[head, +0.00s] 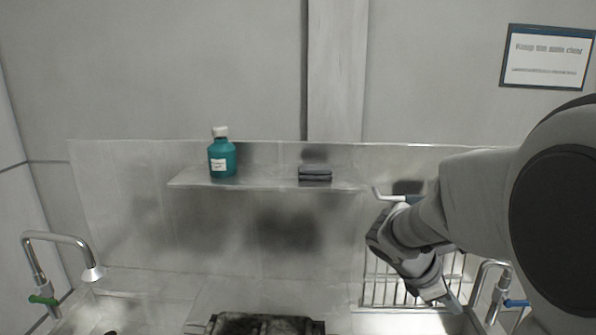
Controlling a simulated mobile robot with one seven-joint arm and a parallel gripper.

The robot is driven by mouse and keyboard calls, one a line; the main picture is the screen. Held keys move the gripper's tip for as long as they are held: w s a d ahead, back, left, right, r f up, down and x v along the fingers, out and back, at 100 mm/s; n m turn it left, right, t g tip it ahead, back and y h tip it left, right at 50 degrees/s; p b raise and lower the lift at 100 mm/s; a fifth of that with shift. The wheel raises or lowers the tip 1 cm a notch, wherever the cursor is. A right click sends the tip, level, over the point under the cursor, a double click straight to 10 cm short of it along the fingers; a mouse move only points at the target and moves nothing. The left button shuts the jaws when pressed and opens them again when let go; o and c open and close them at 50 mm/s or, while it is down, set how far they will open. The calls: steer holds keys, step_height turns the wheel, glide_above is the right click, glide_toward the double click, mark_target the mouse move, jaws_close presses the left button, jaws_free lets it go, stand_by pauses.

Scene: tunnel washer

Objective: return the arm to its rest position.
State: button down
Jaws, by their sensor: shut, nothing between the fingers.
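My arm reaches in from the right side of the head view. My gripper (452,303) points down and to the right at its lower end, in front of a wire rack and close to the right tap. Its fingers are small in this view and look closed, with nothing seen between them. Part of the rack and the wall behind are hidden by my arm.
A steel shelf (264,184) on the back wall holds a teal bottle (222,157) and dark pads (315,174). A green-handled tap (62,238) stands left, a blue-handled tap (497,290) right. A wire rack (385,290) and a dark tray (262,324) are below.

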steer(key=s+a+r+m+t+y, duration=0.2)
steer(key=s+a+r+m+y, duration=0.1)
steer(key=s+a+m, duration=0.4)
steer(key=s+a+r+m+t+y, duration=0.1)
steer(key=s+a+r+m+y, duration=0.2)
steer(key=s+a+m+y, duration=0.2)
steer(key=s+a+m, duration=0.2)
steer(key=s+m, duration=0.2)
steer(key=shift+r+t, duration=0.2)
steer(key=shift+t, duration=0.2)
steer(key=shift+w+a, duration=0.1)
steer(key=shift+a, duration=0.05)
